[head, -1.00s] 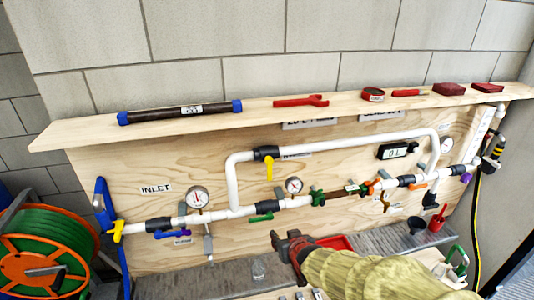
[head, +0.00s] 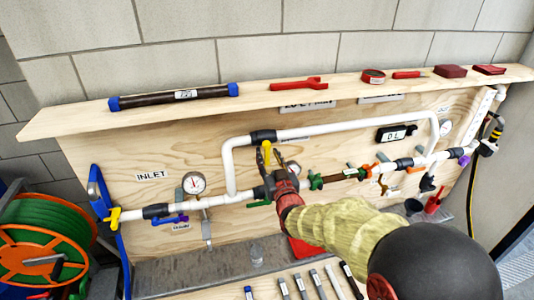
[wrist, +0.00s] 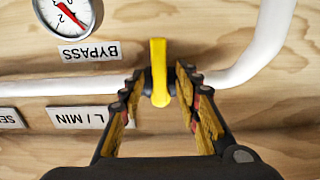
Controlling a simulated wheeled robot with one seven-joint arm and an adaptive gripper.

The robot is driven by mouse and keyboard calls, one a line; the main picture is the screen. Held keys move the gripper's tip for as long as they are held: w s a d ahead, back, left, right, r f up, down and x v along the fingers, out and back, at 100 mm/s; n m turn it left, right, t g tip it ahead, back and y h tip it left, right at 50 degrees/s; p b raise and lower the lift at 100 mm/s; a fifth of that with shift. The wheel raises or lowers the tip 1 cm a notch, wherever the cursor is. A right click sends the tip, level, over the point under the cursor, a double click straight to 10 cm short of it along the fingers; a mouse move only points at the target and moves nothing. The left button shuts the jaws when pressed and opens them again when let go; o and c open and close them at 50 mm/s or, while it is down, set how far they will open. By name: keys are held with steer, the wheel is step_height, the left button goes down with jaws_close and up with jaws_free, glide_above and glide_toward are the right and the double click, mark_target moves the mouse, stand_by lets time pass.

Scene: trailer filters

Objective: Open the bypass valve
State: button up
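The bypass valve is a black body (head: 263,136) on the upper white pipe loop, with a yellow lever (head: 266,152) hanging down across the pipe. My gripper (head: 268,165) is raised just in front of it, pointing at the board. In the wrist view, which is upside down, the yellow lever (wrist: 159,65) stands between the two fingers of my gripper (wrist: 158,88). The fingers are open, with a gap on both sides of the lever; no clear contact shows. The valve body is mostly hidden behind the fingers in the wrist view. A BYPASS label (wrist: 90,52) sits beside it.
A wooden shelf (head: 255,92) with tools overhangs above.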

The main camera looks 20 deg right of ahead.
steer(key=shift+w, duration=0.95)
steer(key=shift+c, duration=1.2)
jaws_close()
